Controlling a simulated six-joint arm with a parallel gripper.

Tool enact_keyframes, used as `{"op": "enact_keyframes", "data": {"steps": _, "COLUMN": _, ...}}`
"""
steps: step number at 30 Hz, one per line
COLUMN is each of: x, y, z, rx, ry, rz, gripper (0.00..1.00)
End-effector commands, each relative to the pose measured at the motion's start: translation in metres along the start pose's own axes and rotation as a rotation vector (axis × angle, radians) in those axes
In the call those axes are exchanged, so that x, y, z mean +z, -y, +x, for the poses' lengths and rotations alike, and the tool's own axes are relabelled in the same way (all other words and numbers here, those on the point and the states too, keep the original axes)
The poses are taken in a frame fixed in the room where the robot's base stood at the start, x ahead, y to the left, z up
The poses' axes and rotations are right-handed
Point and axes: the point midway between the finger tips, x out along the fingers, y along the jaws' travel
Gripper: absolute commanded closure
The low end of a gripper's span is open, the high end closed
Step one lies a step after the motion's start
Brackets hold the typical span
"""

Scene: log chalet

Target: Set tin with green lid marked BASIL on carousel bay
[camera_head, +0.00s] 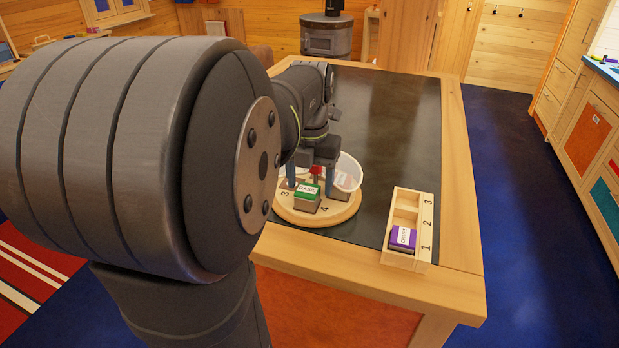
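The tin with the green lid (306,190) stands upright on the round wooden carousel (318,220), on its near side, between the painted numbers 3 and 4. The label on its lid looks like BASIL. My gripper (311,189) points down over the carousel, with its two blue fingers spread apart, just above and behind this tin. A small red piece (316,172) shows between the fingers; I cannot tell what it belongs to. I see nothing clamped between the fingers. My arm and gripper hide the far part of the carousel.
The dark tabletop (395,110) behind is clear.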

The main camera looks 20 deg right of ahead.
Motion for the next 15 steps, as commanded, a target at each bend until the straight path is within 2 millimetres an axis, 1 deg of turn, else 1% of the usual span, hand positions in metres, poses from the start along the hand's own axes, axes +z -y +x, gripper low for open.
{"op": "enact_keyframes", "data": {"steps": 9, "x": 0.0, "y": 0.0, "z": -0.003, "rx": 0.0, "ry": 0.001, "rz": 0.0, "gripper": 0.38}}
{"op": "enact_keyframes", "data": {"steps": 11, "x": 0.0, "y": 0.0, "z": -0.008, "rx": 0.0, "ry": 0.001, "rz": 0.0, "gripper": 0.38}}
{"op": "enact_keyframes", "data": {"steps": 14, "x": 0.001, "y": 0.0, "z": -0.023, "rx": 0.0, "ry": 0.003, "rz": 0.0, "gripper": 0.38}}
{"op": "enact_keyframes", "data": {"steps": 15, "x": 0.001, "y": 0.0, "z": -0.032, "rx": 0.001, "ry": 0.004, "rz": 0.0, "gripper": 0.38}}
